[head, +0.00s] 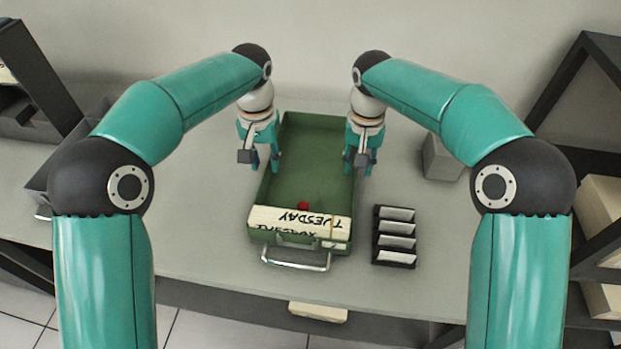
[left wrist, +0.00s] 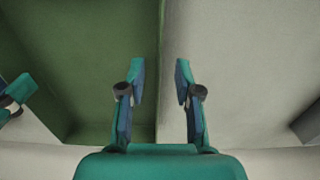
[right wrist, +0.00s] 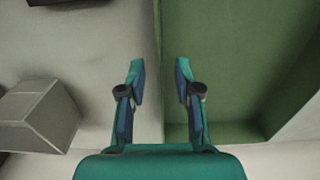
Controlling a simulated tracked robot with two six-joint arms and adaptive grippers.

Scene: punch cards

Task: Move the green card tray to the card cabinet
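The green card tray (head: 312,160) lies on the grey table, with a metal handle (head: 295,262) at its near end. Cream cards marked TUESDAY (head: 290,220) stand in its near part; the rest looks empty. My left gripper (head: 265,168) is open at the tray's left wall, one finger on each side of the rim. The left wrist view shows the rim (left wrist: 158,110) between the fingers with gaps. My right gripper (head: 360,168) is open in the same way over the right wall, whose rim (right wrist: 160,100) shows between its fingers. I cannot tell which furniture is the card cabinet.
A black rack with pale slots (head: 394,236) stands close to the tray's right. A grey block (head: 442,158) lies further right. A black-framed shelf with pale boxes (head: 600,215) is at the right edge. Grey bins (head: 40,125) are at the left. The table left of the tray is clear.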

